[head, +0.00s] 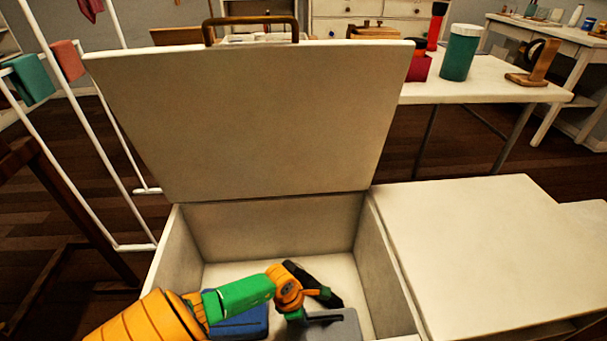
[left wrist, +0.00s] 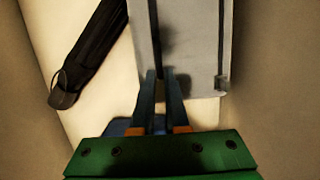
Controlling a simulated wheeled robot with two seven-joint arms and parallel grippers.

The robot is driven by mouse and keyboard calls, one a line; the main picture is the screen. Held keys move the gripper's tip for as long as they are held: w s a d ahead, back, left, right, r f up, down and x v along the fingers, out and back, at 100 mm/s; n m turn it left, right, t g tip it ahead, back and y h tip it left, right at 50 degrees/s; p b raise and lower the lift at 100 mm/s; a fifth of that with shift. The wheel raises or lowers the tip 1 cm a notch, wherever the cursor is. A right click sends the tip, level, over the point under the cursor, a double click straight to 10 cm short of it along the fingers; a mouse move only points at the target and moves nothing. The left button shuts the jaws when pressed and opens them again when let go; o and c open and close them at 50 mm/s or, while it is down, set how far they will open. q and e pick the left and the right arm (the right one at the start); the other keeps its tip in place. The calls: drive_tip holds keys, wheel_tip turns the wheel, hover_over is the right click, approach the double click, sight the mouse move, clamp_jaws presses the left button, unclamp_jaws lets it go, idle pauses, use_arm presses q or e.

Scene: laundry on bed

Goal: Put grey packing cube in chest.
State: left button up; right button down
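The grey packing cube (head: 333,326) is low inside the open white chest (head: 176,256), partly cut off by the bottom edge of the head view. In the left wrist view the cube (left wrist: 200,60) fills the top middle, with a dark line along its right side. My left gripper (head: 304,312) reaches into the chest at the cube. In the left wrist view its fingertips (left wrist: 160,74) overlap the cube's near part with a narrow gap between them. I cannot tell whether they grip it. My right gripper is not in view.
A black folded umbrella (head: 320,285) and a blue item (head: 240,324) also lie in the chest. The chest's lid (head: 260,120) stands raised at the back. A white surface (head: 480,250) adjoins the chest on the right. A white rack (head: 75,130) stands left.

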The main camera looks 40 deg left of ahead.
use_arm(q)
drive_tip(key=o, duration=0.4)
drive_tip(key=shift+o, duration=0.2)
drive_tip(key=shift+r+p, duration=0.3)
drive_tip(key=shift+r, duration=0.05)
drive_tip(key=shift+p+v, duration=0.8)
drive_tip(key=shift+v, duration=0.45)
drive_tip(key=p+v, duration=0.4)
drive_tip(key=v, duration=0.5)
drive_tip(key=shift+p, duration=0.35)
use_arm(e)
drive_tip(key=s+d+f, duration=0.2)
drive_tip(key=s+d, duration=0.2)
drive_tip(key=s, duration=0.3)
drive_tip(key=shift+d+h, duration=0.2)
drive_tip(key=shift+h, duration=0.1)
